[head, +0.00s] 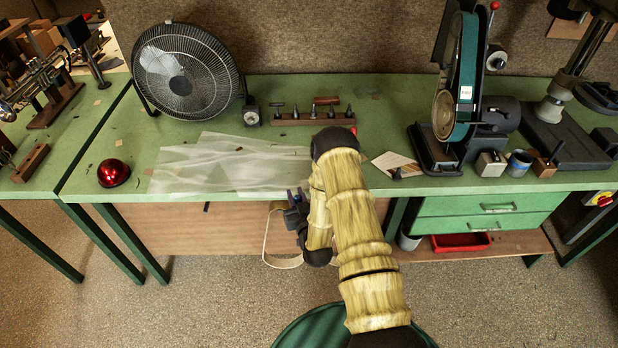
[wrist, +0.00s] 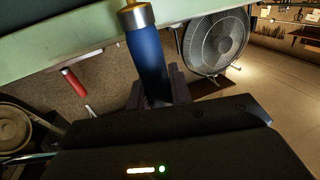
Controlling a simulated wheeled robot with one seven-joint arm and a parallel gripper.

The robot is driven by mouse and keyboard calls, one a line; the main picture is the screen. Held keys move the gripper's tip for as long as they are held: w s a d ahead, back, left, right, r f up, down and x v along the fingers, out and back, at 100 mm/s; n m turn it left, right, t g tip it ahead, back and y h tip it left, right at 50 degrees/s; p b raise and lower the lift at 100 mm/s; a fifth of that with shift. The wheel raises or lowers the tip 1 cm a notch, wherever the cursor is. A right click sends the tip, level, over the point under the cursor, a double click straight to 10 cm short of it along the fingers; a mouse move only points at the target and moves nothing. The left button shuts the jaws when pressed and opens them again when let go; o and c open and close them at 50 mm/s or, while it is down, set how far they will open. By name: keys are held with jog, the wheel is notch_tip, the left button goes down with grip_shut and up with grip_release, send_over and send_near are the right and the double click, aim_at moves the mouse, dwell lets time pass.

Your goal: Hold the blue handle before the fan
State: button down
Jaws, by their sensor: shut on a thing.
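The blue handle (wrist: 148,62) has a pale metal collar and a brass-coloured end. In the wrist view it stands out from between the jaws of my gripper (wrist: 158,92), which is shut on it. The black round fan (head: 187,72) stands at the back left of the green bench; it also shows in the wrist view (wrist: 215,43), right of the handle. In the head view my gripper (head: 296,212) is a dark shape at the bench's front edge, partly hidden by my arm.
A translucent sheet (head: 228,165) lies on the bench in front of the fan. A shiny red dome (head: 113,173) sits at the front left. A small tool rack (head: 310,117) stands at the back, and a belt sander (head: 458,100) stands to the right.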

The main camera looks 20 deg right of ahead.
jog(key=shift+s+a+f, duration=0.25)
jog(key=shift+a+f, duration=0.6)
jog(key=shift+a, duration=0.15)
jog(key=shift+d, duration=0.1)
